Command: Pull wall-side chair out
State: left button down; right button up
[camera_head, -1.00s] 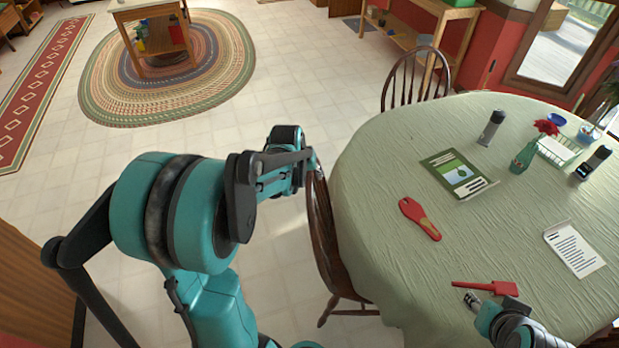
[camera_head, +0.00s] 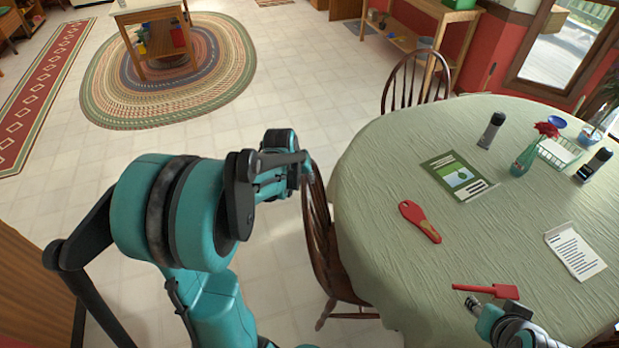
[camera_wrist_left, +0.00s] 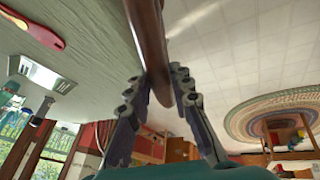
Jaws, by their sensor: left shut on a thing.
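A brown wooden chair (camera_head: 322,235) with a spindle back stands at the left edge of the round table. My left gripper (camera_head: 306,166) is at the top of its back. In the left wrist view, the fingers of this gripper (camera_wrist_left: 160,82) are shut on the brown rail of the chair back (camera_wrist_left: 150,35), one finger on each side. The seat is mostly hidden under the tablecloth. A second spindle-back chair (camera_head: 415,80) stands at the table's far side, near the wall shelf. My right gripper (camera_head: 474,304) is over the table beside a red utensil; its fingers are too small to read.
The round table (camera_head: 385,165) has a pale green cloth. It bears a red spoon-shaped utensil (camera_head: 420,221), a red spatula-like utensil (camera_head: 488,290), a booklet (camera_head: 458,174) and a flower vase (camera_head: 523,158). Tiled floor (camera_head: 270,105) left of the chair is open, up to an oval rug (camera_head: 100,100).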

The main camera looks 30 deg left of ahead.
pick_arm(q)
jog(key=s+a, duration=0.7)
jog(key=a, duration=0.5)
jog(key=s+a, duration=0.7)
jog(key=a, duration=0.6)
jog(key=shift+s, duration=0.15)
jog(key=c, duration=1.3)
grip_release()
jog(key=shift+a, duration=0.1)
jog(key=shift+c, duration=0.2)
jog(key=v, duration=1.2)
